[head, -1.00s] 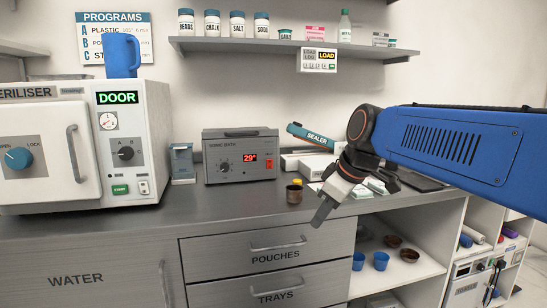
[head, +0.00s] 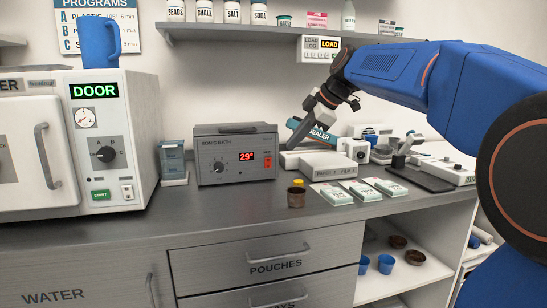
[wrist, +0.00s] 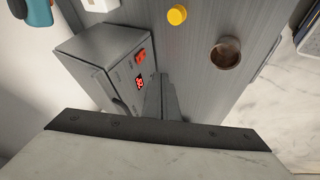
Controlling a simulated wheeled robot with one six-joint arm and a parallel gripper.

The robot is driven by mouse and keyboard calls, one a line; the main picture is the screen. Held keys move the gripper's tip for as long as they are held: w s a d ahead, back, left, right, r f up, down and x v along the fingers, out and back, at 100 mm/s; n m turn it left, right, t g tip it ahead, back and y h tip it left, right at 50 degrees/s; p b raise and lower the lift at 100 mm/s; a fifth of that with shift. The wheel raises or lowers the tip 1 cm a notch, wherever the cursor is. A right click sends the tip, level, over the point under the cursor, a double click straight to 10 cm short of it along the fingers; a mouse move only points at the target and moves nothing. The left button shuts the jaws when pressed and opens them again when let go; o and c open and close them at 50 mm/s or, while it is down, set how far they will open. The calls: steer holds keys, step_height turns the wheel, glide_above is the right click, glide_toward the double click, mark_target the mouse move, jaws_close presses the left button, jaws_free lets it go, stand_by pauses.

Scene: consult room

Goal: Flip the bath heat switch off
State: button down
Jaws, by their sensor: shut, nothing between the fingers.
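The sonic bath (head: 212,176) is a grey box on the counter, with a dial on its front and a red display reading 29°. The red-orange heat switch (head: 267,162) is at the right of its front; its on or off position is too small to tell. In the wrist view the switch (wrist: 141,55) shows beside the display, on the bath's front (wrist: 125,70). My gripper (head: 294,142) is shut and empty, pointing down and left, up and to the right of the switch and apart from it in the head view. The shut fingers (wrist: 160,78) also show in the wrist view.
A brown pot (head: 296,197) and a yellow cap (head: 298,183) are in front of the bath's right side. White pouches (head: 332,195) and the teal sealer (head: 320,136) are to the right. A blue-grey container (head: 173,160) stands left of the bath. A shelf (head: 260,33) runs above.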

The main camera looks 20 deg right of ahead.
mark_target(266, 160)
steer(key=x, duration=1)
steer(key=shift+w+r, duration=0.1)
steer(key=shift+w, duration=1)
steer(key=shift+w+r, duration=0.15)
steer(key=shift+w, duration=0.75)
steer(key=shift+w+r, duration=0.1)
steer(key=shift+w, duration=0.1)
steer(key=shift+r, duration=0.15)
steer(key=shift+r, duration=0.65)
